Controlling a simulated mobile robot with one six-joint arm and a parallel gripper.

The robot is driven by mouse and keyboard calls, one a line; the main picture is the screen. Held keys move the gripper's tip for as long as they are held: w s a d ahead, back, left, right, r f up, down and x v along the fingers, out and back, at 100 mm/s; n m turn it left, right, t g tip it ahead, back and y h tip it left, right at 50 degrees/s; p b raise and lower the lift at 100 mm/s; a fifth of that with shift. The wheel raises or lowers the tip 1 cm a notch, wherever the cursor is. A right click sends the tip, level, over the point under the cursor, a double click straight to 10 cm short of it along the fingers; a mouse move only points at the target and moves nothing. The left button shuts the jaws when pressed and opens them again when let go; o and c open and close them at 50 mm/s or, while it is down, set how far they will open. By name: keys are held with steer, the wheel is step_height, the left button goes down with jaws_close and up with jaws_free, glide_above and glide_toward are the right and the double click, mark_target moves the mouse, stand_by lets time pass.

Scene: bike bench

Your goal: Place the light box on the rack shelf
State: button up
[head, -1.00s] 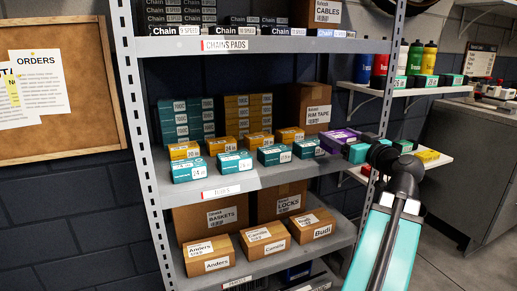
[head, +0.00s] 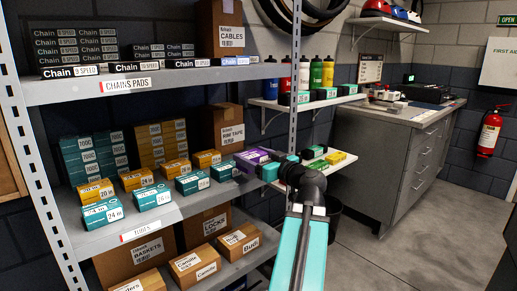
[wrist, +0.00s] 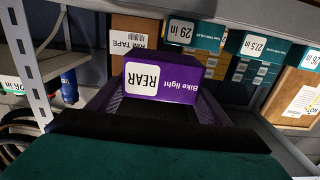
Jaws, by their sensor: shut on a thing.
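The purple light box (head: 250,158) is at the right end of the rack's middle shelf (head: 175,213), beside the teal tube boxes. In the wrist view the light box (wrist: 162,82) appears upside down, with "Bike light" and "REAR" on its face. My gripper (head: 268,168) is shut on it, reaching in from the right by the rack's front right post. My gripper (wrist: 160,102) also shows in the wrist view, with its jaws at the box's sides. I cannot tell whether the box touches the shelf. Its underside is hidden.
Teal tube boxes (head: 152,197) and yellow tube boxes (head: 137,179) fill the shelf to the left. A rim tape carton (head: 228,128) stands behind. The front right post (head: 296,80) is close to my arm. A small side shelf (head: 322,163) and a grey workbench (head: 385,150) lie right.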

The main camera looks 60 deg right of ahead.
steer(key=shift+w+d+p, duration=0.2)
steer(key=shift+d+p, duration=0.35)
steer(key=shift+p, duration=3.35)
steer(key=shift+w+d+f, duration=0.1)
steer(key=shift+w+d, duration=0.1)
steer(key=shift+d, duration=0.2)
steer(key=shift+w+d+f, duration=0.2)
steer(key=shift+w+d, duration=0.55)
steer(key=shift+d, duration=1.05)
steer(key=shift+w+d+f, duration=0.2)
steer(key=shift+w+d, duration=0.5)
steer(key=shift+d, duration=1.05)
steer(key=shift+w+d+f, duration=0.2)
steer(key=shift+w+d, duration=0.55)
steer(key=shift+d, duration=1.05)
steer(key=shift+w+d, duration=0.2)
steer(key=shift+d, duration=0.25)
steer(key=shift+f, duration=1.8)
steer(key=shift+f, duration=0.15)
steer(key=o, duration=0.8)
steer(key=shift+r+p, duration=0.25)
steer(key=shift+p, duration=0.1)
